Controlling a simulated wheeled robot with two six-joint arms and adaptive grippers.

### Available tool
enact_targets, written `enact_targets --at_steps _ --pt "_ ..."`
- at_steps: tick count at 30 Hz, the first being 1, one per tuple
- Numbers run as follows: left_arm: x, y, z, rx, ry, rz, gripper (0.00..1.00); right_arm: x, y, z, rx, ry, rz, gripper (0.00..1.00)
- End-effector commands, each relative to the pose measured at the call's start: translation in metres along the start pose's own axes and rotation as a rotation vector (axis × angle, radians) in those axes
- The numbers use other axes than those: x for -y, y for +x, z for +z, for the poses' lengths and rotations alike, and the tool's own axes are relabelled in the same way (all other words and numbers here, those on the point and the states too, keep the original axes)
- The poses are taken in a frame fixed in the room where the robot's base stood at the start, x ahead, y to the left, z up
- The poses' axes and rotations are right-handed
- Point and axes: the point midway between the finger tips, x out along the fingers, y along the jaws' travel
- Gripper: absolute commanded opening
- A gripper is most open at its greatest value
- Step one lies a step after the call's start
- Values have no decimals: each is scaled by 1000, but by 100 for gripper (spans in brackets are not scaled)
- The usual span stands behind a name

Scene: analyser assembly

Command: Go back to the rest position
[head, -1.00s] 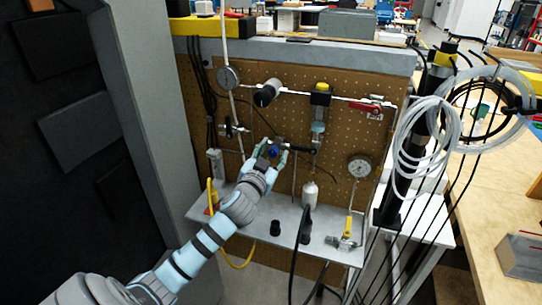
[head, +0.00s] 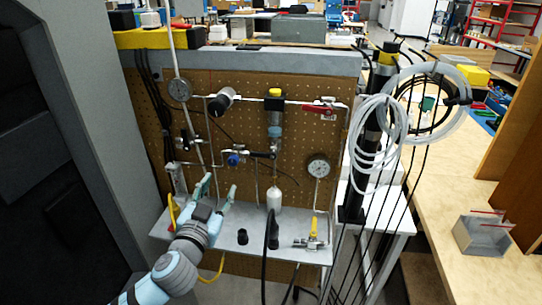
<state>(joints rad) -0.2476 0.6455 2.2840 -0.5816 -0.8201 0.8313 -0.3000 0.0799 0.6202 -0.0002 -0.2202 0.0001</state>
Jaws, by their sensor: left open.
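My left gripper (head: 214,190) is open and empty in the head view, low in front of the pegboard panel (head: 255,132). Its two fingers point up and stand apart. It is below and a little left of the blue-knobbed valve (head: 233,159) on the pipework, and apart from it. The grey shelf (head: 210,232) lies below and behind the gripper. My right gripper is not in view.
A pressure gauge (head: 318,167) and a red-handled valve (head: 320,107) are on the panel. Coiled tubing (head: 375,140) hangs right. A dark cabinet stands left.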

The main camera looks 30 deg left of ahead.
Motion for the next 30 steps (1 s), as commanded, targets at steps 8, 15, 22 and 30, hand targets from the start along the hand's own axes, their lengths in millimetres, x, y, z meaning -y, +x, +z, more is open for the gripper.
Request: enact_targets --at_steps 8,15,22,30 --pt "-5 -13 32 119 -4 -13 44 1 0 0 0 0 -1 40" --pt "-50 -115 158 683 34 86 44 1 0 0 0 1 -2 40" --pt "-105 -231 210 1075 77 356 44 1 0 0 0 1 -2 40" --pt "-142 -252 320 1222 94 447 44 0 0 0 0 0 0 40"
